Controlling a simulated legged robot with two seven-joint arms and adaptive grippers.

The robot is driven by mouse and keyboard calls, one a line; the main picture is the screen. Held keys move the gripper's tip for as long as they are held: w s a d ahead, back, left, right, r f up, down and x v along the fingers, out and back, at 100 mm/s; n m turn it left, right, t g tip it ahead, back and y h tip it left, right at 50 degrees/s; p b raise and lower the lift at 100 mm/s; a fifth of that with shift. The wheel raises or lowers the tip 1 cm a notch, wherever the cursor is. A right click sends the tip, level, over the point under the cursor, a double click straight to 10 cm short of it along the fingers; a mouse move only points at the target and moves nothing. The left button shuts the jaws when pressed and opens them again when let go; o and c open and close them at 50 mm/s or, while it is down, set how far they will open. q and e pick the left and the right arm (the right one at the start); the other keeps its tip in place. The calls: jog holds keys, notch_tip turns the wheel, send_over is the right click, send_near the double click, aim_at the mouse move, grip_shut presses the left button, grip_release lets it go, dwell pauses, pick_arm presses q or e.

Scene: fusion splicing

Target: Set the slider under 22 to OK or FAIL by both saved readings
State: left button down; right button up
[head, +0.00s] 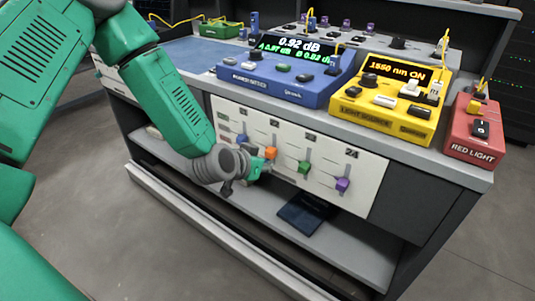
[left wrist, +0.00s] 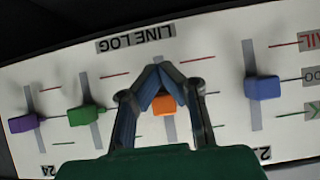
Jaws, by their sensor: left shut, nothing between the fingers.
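The orange slider (head: 271,152) sits on the white panel, second from the left in the head view, with its number label partly unreadable. It also shows in the left wrist view (left wrist: 165,107), between the red and green marks and near the middle of its slot. My left gripper (head: 266,163) is at the panel, right by the orange slider. In the left wrist view its closed fingertips (left wrist: 160,72) are empty and overlap the top of the slot; I cannot tell whether they touch the knob. The blue power meter (head: 283,80) reads 0.92 dB, with small A and B readings below, blurred. My right gripper is out of view.
Blue (left wrist: 263,87), green (left wrist: 86,114) and purple (left wrist: 23,124) sliders flank the orange one. A yellow light source (head: 390,100) and a red light box (head: 476,130) stand on the bench top. A dark flat object (head: 306,213) lies on the lower shelf.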

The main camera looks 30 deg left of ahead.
aim_at(268, 155)
pick_arm(q)
jog(key=shift+r+p, duration=1.5)
jog(key=shift+r, duration=0.2)
jog(key=shift+f, duration=0.2)
jog(key=s, duration=0.7)
jog(key=shift+a+f+p, duration=0.2)
jog(key=shift+f+p, duration=0.25)
jog(key=s+d+f+g+p, duration=0.1)
jog(key=s+f+g+p, duration=0.1)
jog(key=s, duration=0.6)
jog(key=s+d+f+g+p, duration=0.1)
jog(key=s+f+g+p, duration=0.2)
jog(key=s, duration=0.6)
jog(key=s+d+f+g+p, duration=0.1)
jog(key=s+f+g+p, duration=0.1)
jog(key=s+g, duration=0.3)
jog(key=s+p, duration=0.1)
jog(key=s, duration=0.3)
jog(key=shift+d+f+g+y, duration=0.2)
jog(key=shift+d+g+y, duration=0.1)
jog(key=shift+d+y, duration=0.1)
